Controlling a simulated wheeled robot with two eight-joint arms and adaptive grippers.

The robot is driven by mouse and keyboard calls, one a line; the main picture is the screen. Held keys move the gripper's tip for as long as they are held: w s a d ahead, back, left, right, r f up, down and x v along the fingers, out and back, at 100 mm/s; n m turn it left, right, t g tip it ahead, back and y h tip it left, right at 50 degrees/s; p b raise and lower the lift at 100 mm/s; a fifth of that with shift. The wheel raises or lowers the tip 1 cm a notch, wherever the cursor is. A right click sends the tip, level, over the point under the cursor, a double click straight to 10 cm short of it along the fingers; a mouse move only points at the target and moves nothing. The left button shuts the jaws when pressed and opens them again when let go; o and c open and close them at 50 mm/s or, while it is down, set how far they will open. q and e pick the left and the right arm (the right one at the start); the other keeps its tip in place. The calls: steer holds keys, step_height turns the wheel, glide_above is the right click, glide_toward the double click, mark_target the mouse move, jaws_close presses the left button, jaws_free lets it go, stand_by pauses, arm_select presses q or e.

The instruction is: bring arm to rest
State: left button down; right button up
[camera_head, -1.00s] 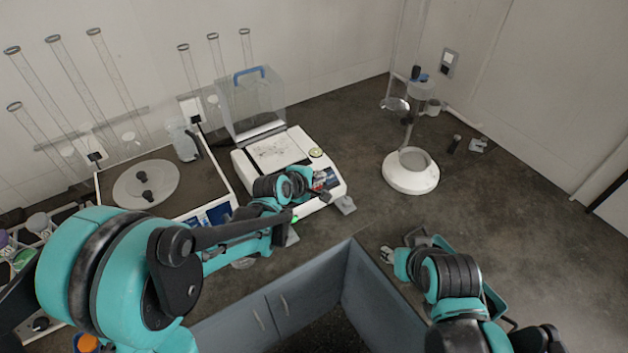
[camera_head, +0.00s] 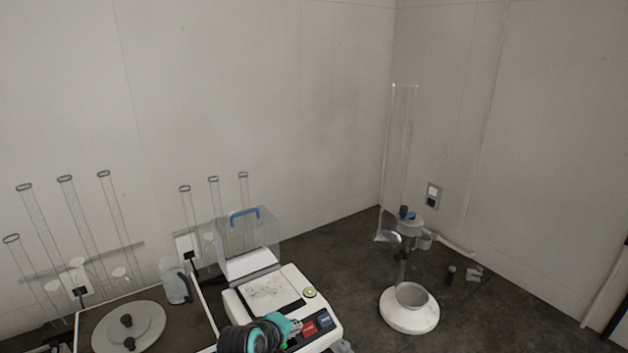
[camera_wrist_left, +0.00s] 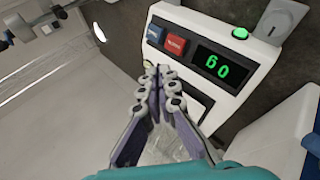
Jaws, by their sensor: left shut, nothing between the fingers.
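My left gripper (camera_wrist_left: 160,92) is shut and empty in the left wrist view, its fingertips together in front of the white machine's panel. In the head view the left gripper (camera_head: 297,327) shows at the bottom, close to the panel of the white machine (camera_head: 327,335). The panel has a red button (camera_wrist_left: 173,45), a blue button (camera_wrist_left: 155,34) and a lit green display (camera_wrist_left: 216,65) that appears to read 60. I cannot tell whether the fingertips touch the panel. My right gripper is not in view.
A clear cover with a blue handle (camera_head: 245,213) stands behind the white machine. A white round-based stand (camera_head: 409,318) is to the right. A round grey plate (camera_head: 128,328), a clear jug (camera_head: 174,280) and several glass tubes are at the left. Dark counter lies clear between machine and stand.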

arm_select(q)
steer(key=s+a+m+g+y, duration=0.1)
steer(key=s+a+m, duration=0.4)
steer(key=s, duration=0.5)
steer(key=s+a+m+y, duration=0.3)
steer(key=s+a+m, duration=0.2)
steer(key=s+a, duration=0.3)
steer(key=shift+s+r+m+g, duration=0.3)
steer(key=shift+s+m+g, duration=0.1)
steer(key=shift+s, duration=0.5)
